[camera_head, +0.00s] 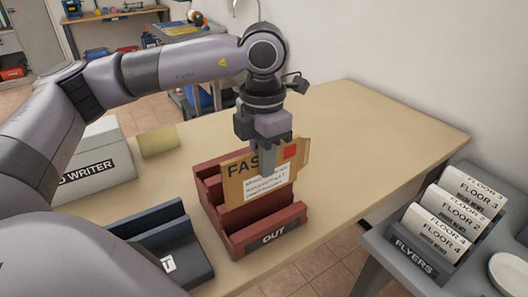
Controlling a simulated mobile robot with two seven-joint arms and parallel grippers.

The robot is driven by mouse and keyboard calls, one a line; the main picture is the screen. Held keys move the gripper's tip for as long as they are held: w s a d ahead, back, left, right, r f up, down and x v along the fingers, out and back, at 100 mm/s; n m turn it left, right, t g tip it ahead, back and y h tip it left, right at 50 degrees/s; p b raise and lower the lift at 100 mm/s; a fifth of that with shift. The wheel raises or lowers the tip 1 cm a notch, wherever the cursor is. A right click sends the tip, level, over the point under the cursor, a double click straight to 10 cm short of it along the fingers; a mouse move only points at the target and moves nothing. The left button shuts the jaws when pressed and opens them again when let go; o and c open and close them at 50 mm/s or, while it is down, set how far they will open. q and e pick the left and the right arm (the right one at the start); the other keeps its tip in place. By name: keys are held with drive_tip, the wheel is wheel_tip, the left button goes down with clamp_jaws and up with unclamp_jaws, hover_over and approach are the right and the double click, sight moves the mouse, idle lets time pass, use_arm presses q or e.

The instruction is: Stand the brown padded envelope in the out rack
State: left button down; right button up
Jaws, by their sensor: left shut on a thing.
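The brown padded envelope (235,185) has dark lettering, a red square and a white label. It is upright, a little tilted, at the red rack marked OUT (262,239). Its lower edge is behind the rack's front part, and I cannot tell whether it touches the rack's bottom. My left gripper (266,160) points down from above and is shut on the envelope near its top middle. My right gripper is not in view.
A dark blue-grey rack (188,247) stands to the left of the red rack. A white box (98,150) and a yellowish block (158,141) are behind at left. A FLYERS rack (413,257) with floor cards stands at right. The table's (370,135) right part is clear.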

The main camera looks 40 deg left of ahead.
sight(264, 194)
use_arm(q)
drive_tip(key=shift+f, duration=0.35)
drive_tip(key=shift+f+b, duration=0.2)
drive_tip(key=shift+b, duration=0.15)
idle(0.4)
drive_tip(key=shift+f+b, duration=1.85)
drive_tip(key=shift+f, duration=0.25)
drive_tip(key=shift+f, duration=0.1)
